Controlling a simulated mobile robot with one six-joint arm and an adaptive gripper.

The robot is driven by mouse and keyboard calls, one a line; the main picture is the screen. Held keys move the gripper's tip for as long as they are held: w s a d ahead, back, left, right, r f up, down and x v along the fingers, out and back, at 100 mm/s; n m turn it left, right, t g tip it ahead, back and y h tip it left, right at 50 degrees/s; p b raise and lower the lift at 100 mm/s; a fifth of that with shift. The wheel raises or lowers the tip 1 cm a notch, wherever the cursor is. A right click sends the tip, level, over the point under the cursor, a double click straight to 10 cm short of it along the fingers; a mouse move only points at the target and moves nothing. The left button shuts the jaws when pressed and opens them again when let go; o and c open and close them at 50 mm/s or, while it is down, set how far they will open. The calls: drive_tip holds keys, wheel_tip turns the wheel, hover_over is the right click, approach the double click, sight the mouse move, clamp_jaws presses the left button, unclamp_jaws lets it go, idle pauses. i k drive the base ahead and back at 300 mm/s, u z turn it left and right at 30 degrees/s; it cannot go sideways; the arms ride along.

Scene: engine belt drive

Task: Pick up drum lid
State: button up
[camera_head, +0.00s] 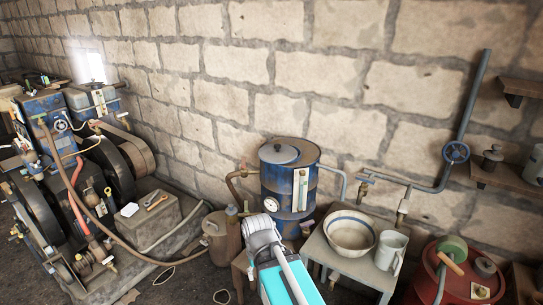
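A round grey lid (280,153) lies flat on top of the blue drum (272,188), left of the middle of the drum's top. It seems to have a small raised handle. The drum stands against the stone wall. My arm, with a grey joint and a cyan part, reaches up from the bottom edge in front of the drum. I cannot make out any gripper fingers, and nothing visible touches the lid.
Pipes leave both sides of the drum, and a gauge (271,204) is on its front. A small table (318,247) holds a bowl (350,233) and mug (390,251). A red drum (424,277) stands lower right, an engine (45,110) left. Space above the lid looks clear.

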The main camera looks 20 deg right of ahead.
sight(276, 154)
drive_tip(key=z, duration=0.1)
drive_tip(key=i, duration=0.95)
drive_tip(key=u, duration=0.05)
